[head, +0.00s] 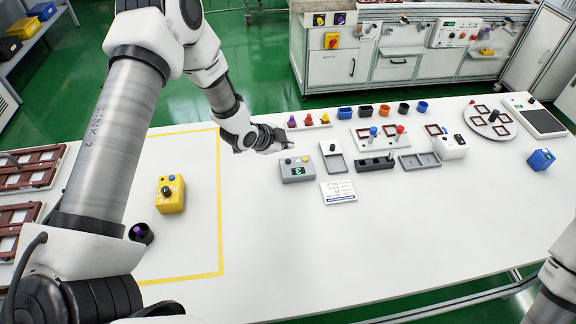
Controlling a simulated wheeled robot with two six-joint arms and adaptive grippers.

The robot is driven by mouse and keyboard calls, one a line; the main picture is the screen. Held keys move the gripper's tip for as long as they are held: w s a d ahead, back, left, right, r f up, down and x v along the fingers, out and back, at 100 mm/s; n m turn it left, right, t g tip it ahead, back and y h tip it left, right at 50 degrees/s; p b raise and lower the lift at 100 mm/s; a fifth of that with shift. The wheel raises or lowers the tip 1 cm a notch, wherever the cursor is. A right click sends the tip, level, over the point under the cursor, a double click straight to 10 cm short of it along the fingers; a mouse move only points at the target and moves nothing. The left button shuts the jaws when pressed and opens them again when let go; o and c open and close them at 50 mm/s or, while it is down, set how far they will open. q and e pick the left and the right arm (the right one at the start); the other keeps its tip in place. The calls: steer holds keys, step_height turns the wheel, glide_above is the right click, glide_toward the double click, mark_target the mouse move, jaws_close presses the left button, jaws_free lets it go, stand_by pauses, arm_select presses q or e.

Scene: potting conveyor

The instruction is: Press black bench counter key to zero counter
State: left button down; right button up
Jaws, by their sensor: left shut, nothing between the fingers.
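A grey box (297,169) with a small display and small coloured buttons on top stands near the middle of the white bench. A yellow box (171,195) with a blue button, a dark knob and a small green display stands to the left, inside the yellow tape outline. A white box (452,147) with a dark part on top stands to the right. I cannot tell which of these carries the black counter key. My left gripper (287,141) is shut and empty, above the bench just behind the grey box. Only a part of my right arm shows at the lower right.
Pegs, small coloured cups (366,111) and grey trays (419,161) stand behind and right of the grey box. A white printed card (338,191) lies in front of it. A blue block (541,159) sits at the right. The front middle of the bench is clear.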

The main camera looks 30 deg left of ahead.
mark_target(287, 162)
arm_select(q)
steer(key=f+b, duration=0.2)
steer(key=f, duration=0.2)
steer(key=shift+w+f, duration=0.1)
steer(key=shift+w, duration=0.1)
steer(key=shift+s, duration=0.15)
stand_by(0.9)
steer(key=shift+f+b, duration=0.35)
steer(key=shift+f+b, duration=0.3)
steer(key=shift+f, duration=0.1)
stand_by(0.5)
steer(key=shift+r, duration=0.15)
steer(key=shift+r+p, duration=0.65)
steer(key=shift+r, duration=0.05)
